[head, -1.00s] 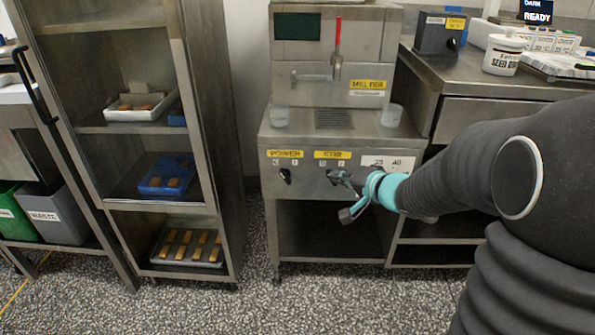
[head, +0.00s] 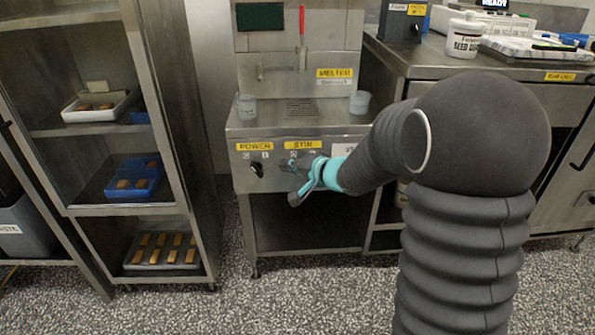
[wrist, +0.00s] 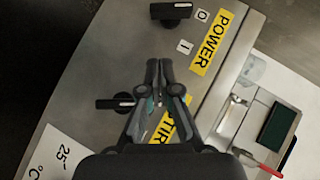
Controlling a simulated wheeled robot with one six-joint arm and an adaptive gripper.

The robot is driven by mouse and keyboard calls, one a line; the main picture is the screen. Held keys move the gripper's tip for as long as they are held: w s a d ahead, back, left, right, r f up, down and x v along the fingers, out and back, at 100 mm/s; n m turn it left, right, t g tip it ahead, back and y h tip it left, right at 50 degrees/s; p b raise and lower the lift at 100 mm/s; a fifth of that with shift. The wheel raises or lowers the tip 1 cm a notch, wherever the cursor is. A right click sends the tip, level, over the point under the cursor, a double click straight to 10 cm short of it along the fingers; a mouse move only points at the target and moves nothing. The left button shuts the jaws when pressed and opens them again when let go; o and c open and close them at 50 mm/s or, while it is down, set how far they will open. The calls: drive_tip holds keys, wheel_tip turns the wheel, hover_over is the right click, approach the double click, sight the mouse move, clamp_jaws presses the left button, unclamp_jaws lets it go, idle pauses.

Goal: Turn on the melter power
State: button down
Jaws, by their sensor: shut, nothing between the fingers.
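The melter (head: 300,85) is a steel machine with a yellow MELTER label and a dark screen. On its front panel, the black POWER knob (head: 257,170) sits below the yellow POWER label (head: 255,146). In the wrist view the POWER knob (wrist: 171,11) is at the top, beside 0 and I marks; its white line points toward the 0 side. The STIR knob (wrist: 118,103) is left of my fingers. My gripper (head: 287,180) is shut and empty in front of the panel near STIR, right of the POWER knob. In the wrist view its fingertips (wrist: 159,66) point toward the POWER knob, apart from it.
Two clear cups (head: 246,106) and (head: 359,103) stand on the melter's ledge. A rack (head: 170,120) with trays of bars stands left. A steel counter (head: 440,60) with a seed tub (head: 464,36) is right. The floor before the melter is clear.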

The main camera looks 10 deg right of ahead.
sight(257, 169)
drive_tip(key=a, duration=0.1)
drive_tip(key=w+a+f+b, duration=0.1)
drive_tip(key=w+a+f, duration=0.1)
drive_tip(key=a, duration=0.1)
drive_tip(key=shift+f, duration=0.25)
drive_tip(key=shift+a+f+b, duration=0.25)
drive_tip(key=shift+a+b, duration=0.05)
drive_tip(key=shift+a, duration=0.2)
